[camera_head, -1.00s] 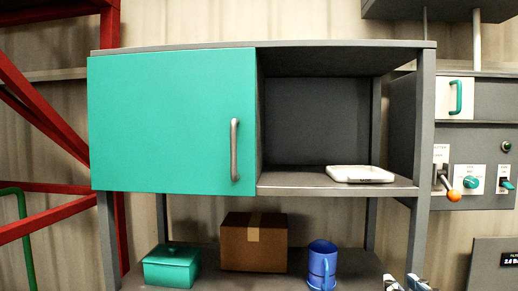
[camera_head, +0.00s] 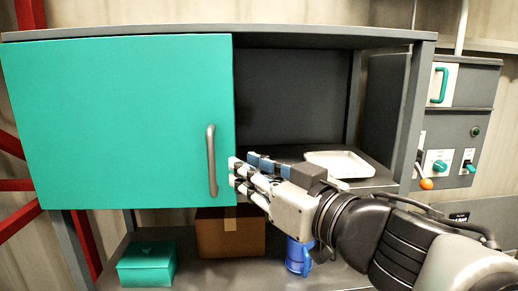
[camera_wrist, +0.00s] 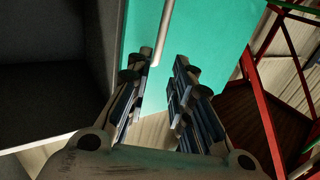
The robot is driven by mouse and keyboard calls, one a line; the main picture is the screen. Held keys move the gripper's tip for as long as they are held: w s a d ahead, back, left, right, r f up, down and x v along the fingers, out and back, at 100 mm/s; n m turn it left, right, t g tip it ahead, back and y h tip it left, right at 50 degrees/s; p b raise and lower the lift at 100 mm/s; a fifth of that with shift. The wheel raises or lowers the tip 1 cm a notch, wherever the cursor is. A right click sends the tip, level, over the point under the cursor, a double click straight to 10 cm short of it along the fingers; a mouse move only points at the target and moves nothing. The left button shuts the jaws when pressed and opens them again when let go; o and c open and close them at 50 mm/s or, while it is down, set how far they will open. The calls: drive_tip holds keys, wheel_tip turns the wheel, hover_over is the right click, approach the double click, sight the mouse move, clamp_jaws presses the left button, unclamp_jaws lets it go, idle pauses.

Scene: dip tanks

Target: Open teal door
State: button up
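The teal door (camera_head: 110,120) is shut across the left part of the grey cabinet. Its grey vertical bar handle (camera_head: 211,160) is near the door's right edge. My gripper (camera_head: 237,172) is just right of the handle's lower half, with its fingers pointing left toward it. In the wrist view my gripper (camera_wrist: 161,66) is open and empty. There the teal door (camera_wrist: 212,35) lies beyond the fingers. The lower end of the handle (camera_wrist: 162,32) shows near the left fingertip; I cannot tell if they touch.
The open compartment right of the door holds a white tray (camera_head: 340,163). A teal box (camera_head: 147,265), a cardboard box (camera_head: 230,238) and a blue mug (camera_head: 298,255) stand on the lower shelf. A control panel (camera_head: 452,150) is at right, and red framing (camera_head: 85,245) at left.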

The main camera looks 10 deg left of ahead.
sight(213, 153)
drive_tip(key=x, duration=1.3)
drive_tip(key=shift+w+a+b, duration=0.25)
drive_tip(key=shift+b, duration=0.05)
drive_tip(key=shift+c, duration=0.2)
clamp_jaws()
